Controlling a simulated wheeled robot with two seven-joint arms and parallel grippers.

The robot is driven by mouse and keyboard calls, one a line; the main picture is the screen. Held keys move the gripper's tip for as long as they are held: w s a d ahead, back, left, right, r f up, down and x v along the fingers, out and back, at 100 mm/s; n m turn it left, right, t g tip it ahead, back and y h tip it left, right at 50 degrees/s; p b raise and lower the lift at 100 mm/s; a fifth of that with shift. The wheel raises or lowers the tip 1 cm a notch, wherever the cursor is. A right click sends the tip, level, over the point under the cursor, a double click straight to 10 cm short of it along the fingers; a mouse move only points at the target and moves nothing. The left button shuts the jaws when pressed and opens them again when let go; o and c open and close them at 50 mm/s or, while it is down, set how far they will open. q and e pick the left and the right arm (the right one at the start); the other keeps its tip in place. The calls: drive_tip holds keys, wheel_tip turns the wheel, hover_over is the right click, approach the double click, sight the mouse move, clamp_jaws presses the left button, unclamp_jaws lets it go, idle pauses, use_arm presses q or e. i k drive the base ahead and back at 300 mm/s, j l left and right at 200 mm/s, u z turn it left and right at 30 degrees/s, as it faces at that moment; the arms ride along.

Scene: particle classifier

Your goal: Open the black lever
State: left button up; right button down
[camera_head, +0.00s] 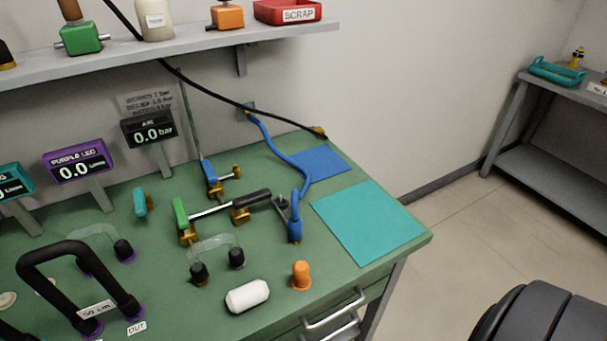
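A black cylindrical grip (252,199) lies near the middle of the green workbench, above a brass fitting (240,214). It is in line with a thin metal rod that runs left to a green-handled brass valve (181,214). A small dark piece (282,204) sits just right of the grip, beside the blue hose end. I cannot tell which of these dark parts is the lever proper. Neither of my grippers is in view. A rounded black part at the lower right seems to be mine.
A blue hose (296,165) curves down to the bench right of the fittings. A white cylinder (248,296) and an orange cap (301,275) are at the front. A black looped hose (75,255) stands at left. The teal mat (368,222) is bare.

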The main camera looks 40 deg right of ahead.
sight(244, 202)
drive_tip(key=z, duration=0.8)
drive_tip(key=i+j+z, duration=0.25)
drive_tip(key=i+j, duration=0.15)
drive_tip(key=j, duration=0.25)
